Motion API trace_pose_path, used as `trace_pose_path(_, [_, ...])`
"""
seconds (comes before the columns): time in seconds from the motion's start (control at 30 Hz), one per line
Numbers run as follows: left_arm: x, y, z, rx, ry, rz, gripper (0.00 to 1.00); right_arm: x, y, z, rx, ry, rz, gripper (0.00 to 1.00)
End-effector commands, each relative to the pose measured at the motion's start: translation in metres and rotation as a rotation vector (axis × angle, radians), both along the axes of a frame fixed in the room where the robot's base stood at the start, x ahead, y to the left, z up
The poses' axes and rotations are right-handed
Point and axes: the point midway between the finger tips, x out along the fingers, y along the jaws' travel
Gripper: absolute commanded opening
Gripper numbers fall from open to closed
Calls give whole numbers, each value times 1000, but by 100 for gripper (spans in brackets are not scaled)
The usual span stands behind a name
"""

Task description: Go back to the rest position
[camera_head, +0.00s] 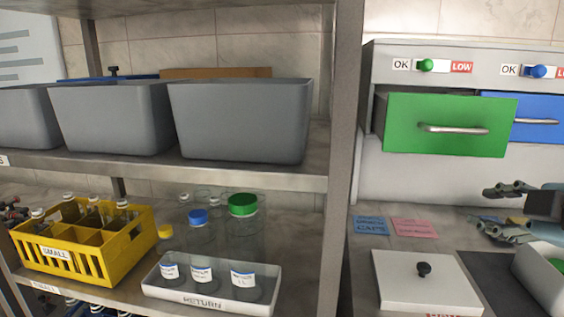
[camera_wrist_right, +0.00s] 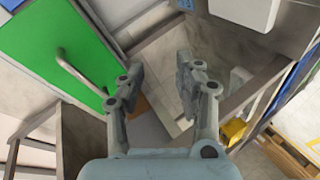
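My right gripper (camera_head: 487,207) is at the right edge of the head view, above the counter. Its two fingers are spread apart with nothing between them. In the right wrist view the same gripper (camera_wrist_right: 160,70) shows open and empty, with the green drawer (camera_wrist_right: 55,45) to the left of its fingers. In the head view the green drawer (camera_head: 450,108) is above and to the left of the gripper, apart from it.
A shelf post (camera_head: 345,150) separates the shelves from the counter. A white lidded box (camera_head: 405,280) and a grey tray (camera_head: 545,285) stand below the gripper. Grey bins (camera_head: 240,120), a yellow crate (camera_head: 110,265) and a RETURN tray (camera_head: 190,302) with bottles fill the shelves.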

Motion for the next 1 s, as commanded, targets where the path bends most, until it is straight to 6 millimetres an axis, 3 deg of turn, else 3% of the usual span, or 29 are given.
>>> trace_pose_path(0.03, [0,0,0,0,0,0,40,-26,11,-32,110,96,-90,34])
trace_pose_path(0.1, [0,-1,0,-1,0,0,40,-59,21,-66,231,216,-218,34])
trace_pose_path(0.2, [0,-1,0,-1,0,1,40,-102,34,-99,361,352,-380,34])
trace_pose_path(0.4, [0,0,0,0,0,0,40,-176,59,-136,545,565,-654,34])
trace_pose_path(0.57, [0,0,0,0,0,0,40,-232,80,-152,654,710,-860,34])
trace_pose_path(0.87, [-3,2,-24,2,4,0,40,-218,70,-276,640,751,-897,34])
trace_pose_path(1.0, [-3,1,-38,2,4,0,40,-222,64,-352,632,773,-912,34])
